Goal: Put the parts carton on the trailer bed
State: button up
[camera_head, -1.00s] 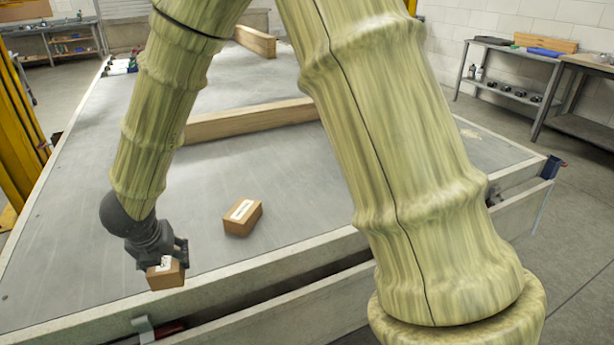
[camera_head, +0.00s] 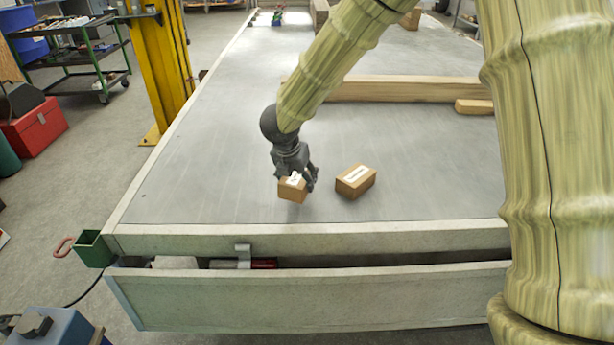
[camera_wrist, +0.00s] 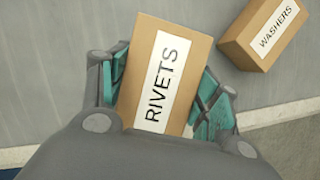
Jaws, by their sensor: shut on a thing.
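My gripper (camera_head: 301,181) is shut on a small brown carton (camera_head: 291,191) with a white label. In the wrist view this carton (camera_wrist: 178,78) reads RIVETS and sits between the teal finger pads. It is over the grey trailer bed (camera_head: 210,160), near the front edge. I cannot tell whether its underside touches the bed. A second brown carton (camera_head: 356,181) lies on the bed just right of the gripper, apart from the held one. In the wrist view this second carton (camera_wrist: 262,36) reads WASHERS.
A wooden beam (camera_head: 400,89) lies across the bed farther back, with a short wood block (camera_head: 474,106) at its right. A pale rail (camera_head: 300,238) edges the bed's front. A yellow post (camera_head: 160,70) stands left of the bed. The bed's left part is clear.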

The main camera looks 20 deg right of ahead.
jog(key=w+d, duration=0.3)
jog(key=w, duration=0.1)
jog(key=shift+f, duration=0.25)
jog(key=shift+s+x, duration=0.15)
jog(key=shift+x, duration=0.7)
jog(key=shift+s+x, duration=0.2)
jog(key=shift+x, duration=0.7)
jog(key=shift+a+f, duration=0.2)
jog(key=shift+f, duration=0.1)
jog(key=o, duration=1.2)
jog(key=shift+o, duration=0.2)
jog(key=p+v, duration=0.1)
jog(key=v, duration=1.1)
jog(key=shift+r, duration=0.15)
jog(key=shift+r, duration=0.1)
